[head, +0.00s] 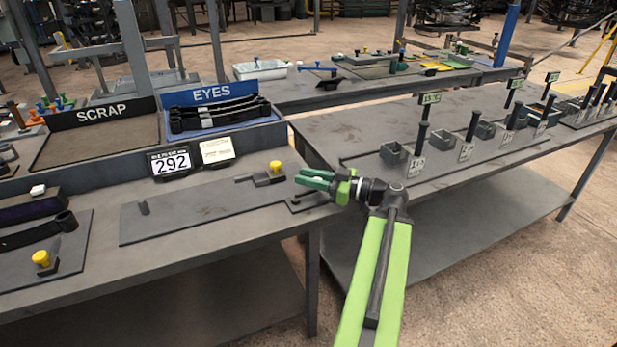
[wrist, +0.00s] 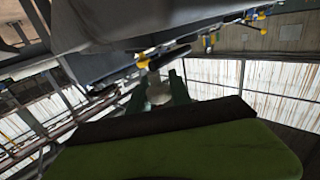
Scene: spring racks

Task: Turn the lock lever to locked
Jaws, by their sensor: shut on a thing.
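My gripper (head: 312,180), with green jaws, is at the right end of the near bench, beside the corner of the flat dark plate (head: 190,212). In the wrist view its two dark green fingers (wrist: 158,92) are closed around a pale rounded knob (wrist: 159,93). The knob looks like the end of the lock lever; the rest of the lever is mostly hidden by my jaws in the head view. A yellow knob (head: 275,166) on a dark block stands on the plate just left of my jaws. Whether the lever stands at locked cannot be told.
Another yellow knob (head: 41,258) is at left. Dark upright handles (head: 421,138) line the right bench.

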